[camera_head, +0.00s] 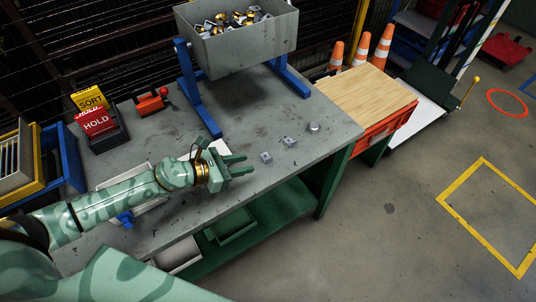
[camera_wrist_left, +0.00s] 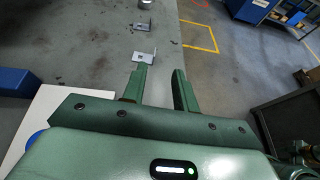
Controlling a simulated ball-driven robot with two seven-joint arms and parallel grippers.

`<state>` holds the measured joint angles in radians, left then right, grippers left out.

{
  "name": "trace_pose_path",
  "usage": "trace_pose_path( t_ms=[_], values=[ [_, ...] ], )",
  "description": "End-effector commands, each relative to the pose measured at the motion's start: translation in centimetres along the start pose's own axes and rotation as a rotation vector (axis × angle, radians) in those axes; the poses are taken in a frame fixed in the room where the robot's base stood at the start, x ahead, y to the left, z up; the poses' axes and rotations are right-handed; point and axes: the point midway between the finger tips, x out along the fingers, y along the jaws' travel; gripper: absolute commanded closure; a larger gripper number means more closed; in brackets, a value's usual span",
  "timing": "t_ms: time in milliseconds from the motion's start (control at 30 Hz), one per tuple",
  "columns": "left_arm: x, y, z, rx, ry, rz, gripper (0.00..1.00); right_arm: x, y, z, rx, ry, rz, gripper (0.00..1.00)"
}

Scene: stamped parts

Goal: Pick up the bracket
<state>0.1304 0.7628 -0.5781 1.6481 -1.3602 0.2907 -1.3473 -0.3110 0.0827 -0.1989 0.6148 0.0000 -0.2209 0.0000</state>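Two small grey metal brackets lie on the grey workbench (camera_head: 185,125). The nearer bracket (camera_head: 266,157) is just beyond my left gripper's fingertips, and the other bracket (camera_head: 290,142) lies farther right. In the left wrist view the nearer bracket (camera_wrist_left: 144,56) is ahead of the fingers and left of the gap between them. The farther bracket (camera_wrist_left: 141,26) shows above it. My left gripper (camera_head: 245,164) is open and empty, its green fingers apart, also in the left wrist view (camera_wrist_left: 161,73). My right gripper is not in view.
A round metal part (camera_head: 314,127) lies past the brackets. A grey bin of parts (camera_head: 245,47) stands on blue legs (camera_head: 205,110) behind. Red HOLD and yellow SORT signs (camera_head: 95,120) and a red tool (camera_head: 150,102) are at the left. The bench's front edge is close to the gripper.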

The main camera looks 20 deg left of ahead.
Motion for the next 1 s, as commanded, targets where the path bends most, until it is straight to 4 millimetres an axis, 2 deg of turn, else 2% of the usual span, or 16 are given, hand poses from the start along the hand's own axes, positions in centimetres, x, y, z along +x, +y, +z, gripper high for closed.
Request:
trace_pose_path(
  t_ms=[33, 100, 367, 600, 700, 900, 933, 1000],
  values=[
    [1.3, 0.0, 0.1, -0.001, -0.003, 0.000, 0.71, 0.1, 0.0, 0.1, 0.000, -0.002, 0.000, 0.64],
    [2.6, 0.0, 0.0, -0.001, -0.002, 0.000, 0.71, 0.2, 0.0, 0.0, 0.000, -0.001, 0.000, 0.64],
    [5.1, 0.2, -0.2, -0.002, 0.000, 0.000, 0.71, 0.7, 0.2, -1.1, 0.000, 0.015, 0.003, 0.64],
    [8.9, 0.8, -0.6, -0.002, 0.000, -0.001, 0.71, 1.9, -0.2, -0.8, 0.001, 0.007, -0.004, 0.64],
    [9.6, 0.8, -0.5, -0.002, 0.001, -0.001, 0.71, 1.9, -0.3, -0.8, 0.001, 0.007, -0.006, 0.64],
    [9.6, 0.8, -0.4, -0.001, 0.001, 0.000, 0.71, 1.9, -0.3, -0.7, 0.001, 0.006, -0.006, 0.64],
    [9.6, 0.8, -0.4, -0.001, 0.001, 0.000, 0.76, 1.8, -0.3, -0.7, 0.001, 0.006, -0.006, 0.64],
    [9.6, 0.8, -0.4, -0.001, 0.001, 0.000, 0.96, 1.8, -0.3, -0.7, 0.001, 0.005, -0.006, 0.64]
  ],
)
